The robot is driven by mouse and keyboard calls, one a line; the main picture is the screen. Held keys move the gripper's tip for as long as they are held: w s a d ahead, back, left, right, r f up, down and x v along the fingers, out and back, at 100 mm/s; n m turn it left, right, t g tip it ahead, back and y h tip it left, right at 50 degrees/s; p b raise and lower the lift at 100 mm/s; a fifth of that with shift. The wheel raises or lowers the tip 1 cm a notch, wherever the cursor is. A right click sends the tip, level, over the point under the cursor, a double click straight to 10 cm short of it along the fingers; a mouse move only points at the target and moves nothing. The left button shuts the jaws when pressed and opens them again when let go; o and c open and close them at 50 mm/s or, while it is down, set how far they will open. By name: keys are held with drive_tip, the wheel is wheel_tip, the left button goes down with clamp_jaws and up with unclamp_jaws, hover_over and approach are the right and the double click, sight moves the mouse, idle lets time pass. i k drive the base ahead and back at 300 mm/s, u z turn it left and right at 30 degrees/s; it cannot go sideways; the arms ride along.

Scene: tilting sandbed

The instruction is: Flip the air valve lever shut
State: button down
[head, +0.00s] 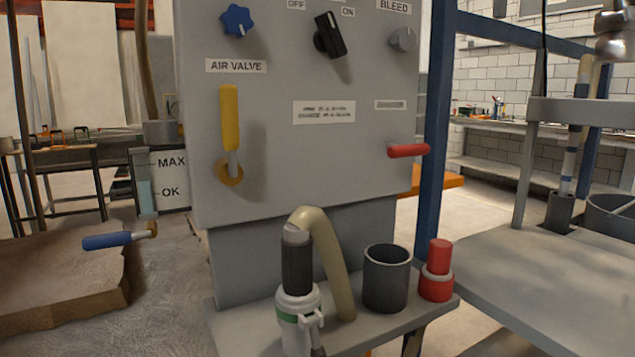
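The air valve lever (230,118) has a yellow handle and hangs on the front of the grey panel, below the "AIR VALVE" label (236,66). Its handle points straight up from a brass-coloured pivot (230,173) at its lower end. Nothing touches the lever.
The grey panel (270,190) also carries a blue star knob (237,20), a black switch (329,35), a grey bleed knob (403,39) and a red handle (408,150). A shelf below holds a hose fitting (298,270), a dark cup (386,280) and a red plunger (437,270).

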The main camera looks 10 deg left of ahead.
sight(228, 99)
drive_tip(key=k, duration=0.5)
drive_tip(key=u, duration=0.45)
drive_tip(key=i, duration=0.45)
drive_tip(key=u, duration=0.1)
drive_tip(key=k, duration=0.35)
drive_tip(key=u, duration=1.15)
